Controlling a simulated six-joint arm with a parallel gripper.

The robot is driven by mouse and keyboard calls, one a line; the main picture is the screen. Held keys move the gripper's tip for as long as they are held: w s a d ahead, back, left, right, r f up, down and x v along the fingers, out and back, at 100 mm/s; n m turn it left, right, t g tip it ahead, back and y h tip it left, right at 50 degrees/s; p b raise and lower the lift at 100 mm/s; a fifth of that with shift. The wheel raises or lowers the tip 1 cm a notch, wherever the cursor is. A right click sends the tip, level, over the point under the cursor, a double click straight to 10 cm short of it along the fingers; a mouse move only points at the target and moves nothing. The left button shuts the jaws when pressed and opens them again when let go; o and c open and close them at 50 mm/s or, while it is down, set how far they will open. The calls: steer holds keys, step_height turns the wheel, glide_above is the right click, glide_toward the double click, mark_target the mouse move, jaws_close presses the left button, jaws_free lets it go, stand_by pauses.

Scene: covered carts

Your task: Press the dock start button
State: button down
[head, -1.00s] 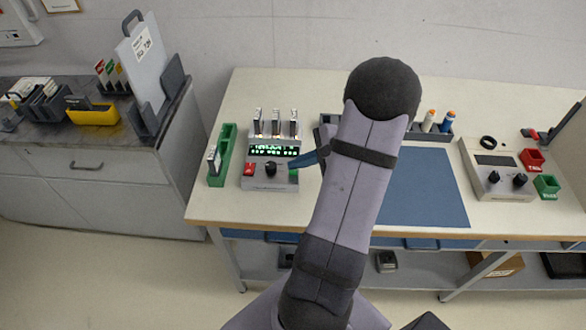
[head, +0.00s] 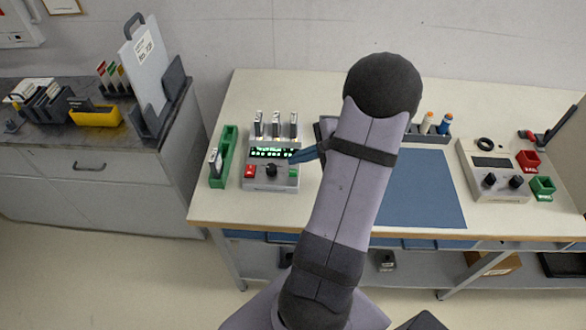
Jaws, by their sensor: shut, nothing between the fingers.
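The dock (head: 258,184) is a grey box at the left of the bench, with several upright cells in its top and a lit green display. Its front has a red button (head: 250,171), a black knob (head: 271,170) and a green button (head: 293,173). I cannot read labels on the buttons. My gripper (head: 292,157) is blue-grey, shut and empty. It reaches in from the right, its tip just above the green button in the picture, by the display's right end. Whether it touches the dock cannot be told. My arm hides the area right of the dock.
A green holder (head: 229,142) stands close left of the dock. A blue mat (head: 420,190) lies right of my arm, with a rack of bottles (head: 433,139) behind it. A second grey box with knobs (head: 508,190) stands at the far right, beside red and green bins.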

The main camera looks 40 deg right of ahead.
steer(key=shift+r+p, duration=0.95)
steer(key=shift+r, duration=0.65)
step_height(320, 180, up, 7)
steer(key=p, duration=0.5)
steer(key=s+d+r+p, duration=0.3)
steer(key=s+d, duration=0.3)
steer(key=shift+s, duration=0.35)
stand_by(0.4)
stand_by(0.3)
